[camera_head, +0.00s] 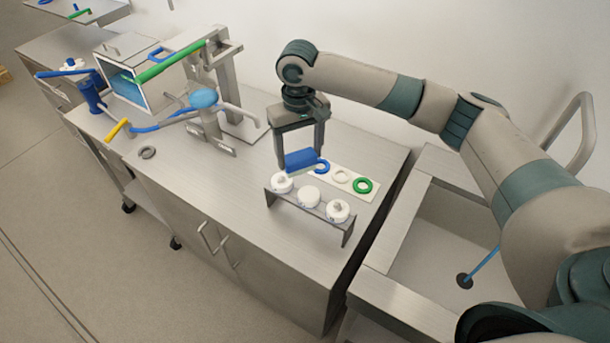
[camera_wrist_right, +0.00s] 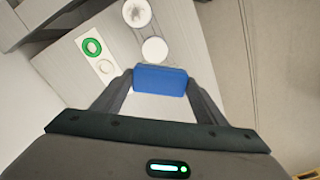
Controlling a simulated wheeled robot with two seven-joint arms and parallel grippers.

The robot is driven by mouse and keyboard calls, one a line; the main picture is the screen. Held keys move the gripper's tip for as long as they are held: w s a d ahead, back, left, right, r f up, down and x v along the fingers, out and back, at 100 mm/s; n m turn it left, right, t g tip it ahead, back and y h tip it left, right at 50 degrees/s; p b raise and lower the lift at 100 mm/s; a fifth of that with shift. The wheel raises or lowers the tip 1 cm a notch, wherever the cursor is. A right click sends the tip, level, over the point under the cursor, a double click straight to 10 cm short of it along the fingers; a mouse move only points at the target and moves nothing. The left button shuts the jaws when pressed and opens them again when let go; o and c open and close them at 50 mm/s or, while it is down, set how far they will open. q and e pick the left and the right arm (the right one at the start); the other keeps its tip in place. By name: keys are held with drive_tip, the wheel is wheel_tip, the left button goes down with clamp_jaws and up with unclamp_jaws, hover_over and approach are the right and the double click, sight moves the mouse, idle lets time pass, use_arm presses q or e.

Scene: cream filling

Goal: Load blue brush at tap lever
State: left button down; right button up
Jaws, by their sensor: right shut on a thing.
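My right gripper (camera_head: 299,154) points down over the counter and is shut on a blue block-shaped piece, which I take to be the blue brush (camera_head: 302,162). In the right wrist view the blue brush (camera_wrist_right: 161,80) lies across between the two fingertips (camera_wrist_right: 159,84). It is held just above or behind the left end of the small rack; I cannot tell whether it touches anything. My left gripper is not in view.
A metal rack (camera_head: 290,206) holds three white round pieces. A white strip with blue, white and green (camera_head: 363,186) rings lies behind it. A steel machine with a blue dish (camera_head: 204,98) and a box with a green bar (camera_head: 170,63) stand left. A sink is right.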

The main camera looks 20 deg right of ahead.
drive_tip(key=shift+f, duration=0.1)
drive_tip(key=shift+s+f+b, duration=0.2)
drive_tip(key=shift+s+b, duration=0.05)
drive_tip(key=shift+b, duration=0.1)
drive_tip(key=s+f+b, duration=0.3)
drive_tip(key=s+b, duration=0.3)
drive_tip(key=s, duration=0.2)
drive_tip(key=s+f+b, duration=0.4)
drive_tip(key=s+b, duration=0.1)
drive_tip(key=s, duration=0.2)
drive_tip(key=shift+s+d+m+b, duration=0.15)
drive_tip(key=shift+s+m+b, duration=0.2)
drive_tip(key=shift+m+b, duration=0.05)
drive_tip(key=shift+f, duration=0.15)
